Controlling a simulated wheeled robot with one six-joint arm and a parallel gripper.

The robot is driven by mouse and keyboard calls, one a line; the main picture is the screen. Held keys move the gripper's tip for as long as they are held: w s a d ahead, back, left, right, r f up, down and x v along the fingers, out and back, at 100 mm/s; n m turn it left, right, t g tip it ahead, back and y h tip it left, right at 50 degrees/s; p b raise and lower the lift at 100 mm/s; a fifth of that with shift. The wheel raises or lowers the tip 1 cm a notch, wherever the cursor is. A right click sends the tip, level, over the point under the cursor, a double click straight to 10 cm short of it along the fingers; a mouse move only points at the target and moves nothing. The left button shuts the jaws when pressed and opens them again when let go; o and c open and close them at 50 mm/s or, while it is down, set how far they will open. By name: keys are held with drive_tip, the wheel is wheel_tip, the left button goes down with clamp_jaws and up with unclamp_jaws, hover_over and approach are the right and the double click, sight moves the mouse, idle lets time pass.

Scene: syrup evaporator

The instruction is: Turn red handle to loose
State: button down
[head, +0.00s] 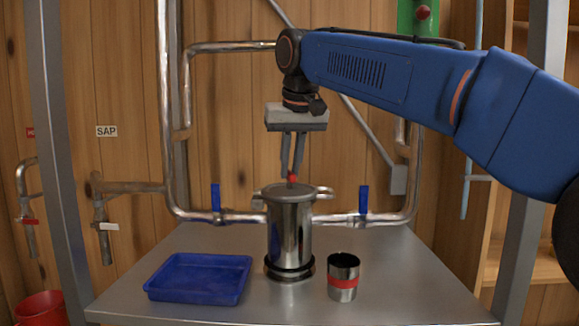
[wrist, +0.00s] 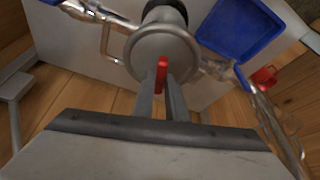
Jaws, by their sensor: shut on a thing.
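The red handle (head: 292,179) sits on top of the lid of a tall metal canister (head: 290,235), which stands upright on the steel table. My gripper (head: 291,172) points straight down over the lid and is shut on the red handle. In the wrist view the red handle (wrist: 161,72) shows between the tips of my gripper (wrist: 161,90), above the round lid (wrist: 160,48). The fingers hide part of the handle, and I cannot read any loose or tight marking.
A blue tray (head: 200,279) lies left of the canister, and a metal cup with a red band (head: 343,277) stands to its right. Pipes with blue-handled valves (head: 216,199) (head: 363,200) run behind it. A red bucket (head: 41,307) stands at lower left.

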drive_tip(key=n+y, duration=0.1)
drive_tip(key=n, duration=0.2)
drive_tip(key=n+g+y, duration=0.1)
drive_tip(key=n, duration=0.2)
drive_tip(key=shift+w+d, duration=0.15)
drive_tip(key=shift+d, duration=0.05)
drive_tip(key=n+g, duration=0.1)
drive_tip(key=n, duration=0.2)
drive_tip(key=n+g+y, duration=0.1)
drive_tip(key=n, duration=0.1)
drive_tip(key=shift+w+n, duration=0.1)
drive_tip(key=shift+n, duration=0.3)
drive_tip(key=c, duration=1.8)
unclamp_jaws()
drive_tip(key=shift+d, duration=0.1)
drive_tip(key=shift+o, duration=0.2)
drive_tip(key=shift+r, duration=0.15)
drive_tip(key=v, duration=1.1)
drive_tip(key=shift+d+r, duration=0.25)
drive_tip(key=shift+r, duration=0.05)
